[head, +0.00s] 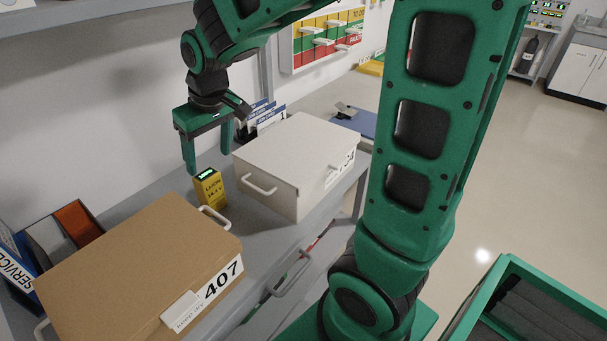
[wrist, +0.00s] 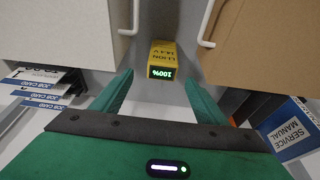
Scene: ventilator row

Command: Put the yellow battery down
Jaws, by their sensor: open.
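The yellow battery (head: 209,188) stands upright on the grey bench between a tan box and a white box. Its top display glows green, and in the wrist view the battery (wrist: 162,60) reads 100%. My gripper (head: 209,165) is open and empty, above the bench and close to the battery. In the wrist view the battery lies beyond my two fingertips (wrist: 158,82), roughly centred between them and apart from both.
The tan box (head: 130,262), marked 407, and the white box (head: 294,150) flank the battery, their handles near it. Job cards (head: 264,115) stand against the wall, and a service manual (head: 18,262) at the left. The grey bench (head: 150,190) has bare room behind.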

